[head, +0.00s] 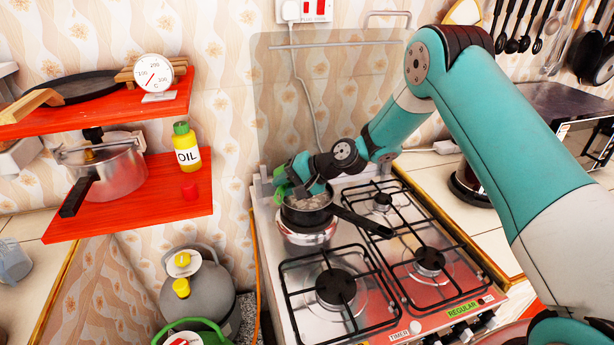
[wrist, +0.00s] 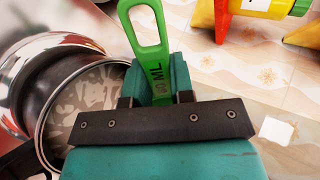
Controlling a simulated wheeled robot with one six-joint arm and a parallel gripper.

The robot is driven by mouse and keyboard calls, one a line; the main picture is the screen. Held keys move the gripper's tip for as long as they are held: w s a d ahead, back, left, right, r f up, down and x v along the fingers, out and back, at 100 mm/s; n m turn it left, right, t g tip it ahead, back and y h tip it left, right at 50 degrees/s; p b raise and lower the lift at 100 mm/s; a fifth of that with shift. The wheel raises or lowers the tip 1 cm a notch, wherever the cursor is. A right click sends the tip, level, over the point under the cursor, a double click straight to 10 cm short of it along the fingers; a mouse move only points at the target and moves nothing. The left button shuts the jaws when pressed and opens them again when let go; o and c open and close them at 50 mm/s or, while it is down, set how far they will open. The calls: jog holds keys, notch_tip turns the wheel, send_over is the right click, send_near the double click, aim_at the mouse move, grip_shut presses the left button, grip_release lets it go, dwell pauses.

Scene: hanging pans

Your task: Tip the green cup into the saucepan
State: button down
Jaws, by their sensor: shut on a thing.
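My gripper (head: 292,186) is shut on the handle of the green cup (head: 302,167), at the left rim of the saucepan. In the wrist view the cup's green handle (wrist: 150,35), with "ML" printed on it, sits between the jaws of my gripper (wrist: 158,88). The cup's bowl is hidden there, so its tilt and contents cannot be told. The dark saucepan (head: 306,217) has a long black handle pointing right and sits over a shiny metal base on the back left burner. In the wrist view the saucepan (wrist: 82,112) is at left, with pale patchy contents or reflections inside.
The gas stove (head: 400,290) has free burners in front and to the right. A red shelf (head: 130,205) at left holds a lidded pot (head: 112,168) and a yellow oil bottle (head: 186,150). A grey gas cylinder (head: 200,290) stands below. A glass lid (head: 330,90) rises behind the stove.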

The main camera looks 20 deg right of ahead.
jog(key=shift+w+a+r+g+h+p, duration=0.15)
jog(key=shift+g+h+p, duration=0.1)
jog(key=shift+h+p, duration=0.3)
jog(key=shift+s+a+r+g+h+p, duration=0.15)
jog(key=shift+g+h+p, duration=0.1)
jog(key=shift+h+p, duration=0.3)
jog(key=w+a+f+g+h, duration=0.3)
jog(key=a+h, duration=0.3)
jog(key=h, duration=0.2)
jog(key=shift+w+a+g+b, duration=0.15)
jog(key=shift+w+g+b, duration=0.25)
jog(key=shift+g, duration=0.1)
